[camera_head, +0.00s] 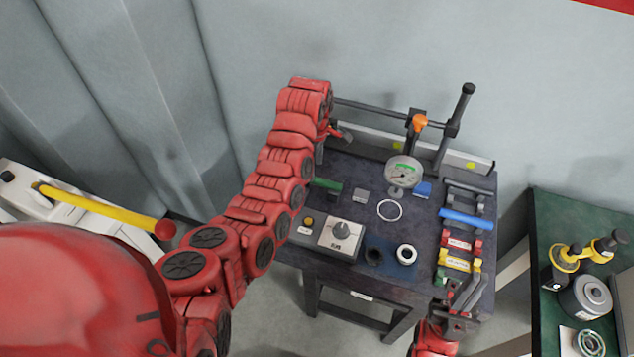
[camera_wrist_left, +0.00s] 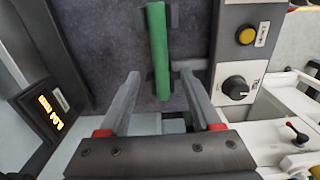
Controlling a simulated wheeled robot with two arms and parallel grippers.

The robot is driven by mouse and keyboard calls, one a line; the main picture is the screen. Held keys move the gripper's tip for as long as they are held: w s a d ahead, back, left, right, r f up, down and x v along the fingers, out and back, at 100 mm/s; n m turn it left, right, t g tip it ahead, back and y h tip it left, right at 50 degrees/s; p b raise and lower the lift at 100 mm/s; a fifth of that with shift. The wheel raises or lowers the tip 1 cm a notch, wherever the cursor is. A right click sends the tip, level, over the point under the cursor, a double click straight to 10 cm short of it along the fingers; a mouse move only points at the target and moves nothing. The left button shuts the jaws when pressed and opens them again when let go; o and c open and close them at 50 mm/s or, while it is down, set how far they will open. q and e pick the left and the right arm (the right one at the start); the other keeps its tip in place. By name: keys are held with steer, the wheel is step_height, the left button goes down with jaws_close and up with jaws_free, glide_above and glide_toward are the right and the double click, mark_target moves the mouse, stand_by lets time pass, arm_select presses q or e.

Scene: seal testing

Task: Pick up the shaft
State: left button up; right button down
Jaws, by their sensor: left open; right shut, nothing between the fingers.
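A green shaft (camera_wrist_left: 158,50) lies across dark supports on the bench in the left wrist view. It also shows in the head view (camera_head: 327,184), partly hidden by my left arm. My left gripper (camera_wrist_left: 160,76) is open, with one finger on each side of the shaft's near end, not closed on it. In the head view my left gripper (camera_head: 319,160) is mostly hidden behind its own arm. My right gripper (camera_head: 462,292) is shut and empty at the bench's front right, near the coloured rack parts.
A digital display (camera_wrist_left: 48,112) stands left in the wrist view. A green side table (camera_head: 555,215) is at the right.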

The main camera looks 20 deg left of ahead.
mark_target(317, 178)
arm_select(q)
steer(key=shift+d+f, duration=0.15)
steer(key=shift+f, duration=0.25)
steer(key=shift+f+p, duration=0.3)
steer(key=shift+p, duration=0.05)
steer(key=shift+d+f+p, duration=0.2)
steer(key=shift+f+p, duration=0.55)
steer(key=shift+f, duration=1.05)
jaws_close()
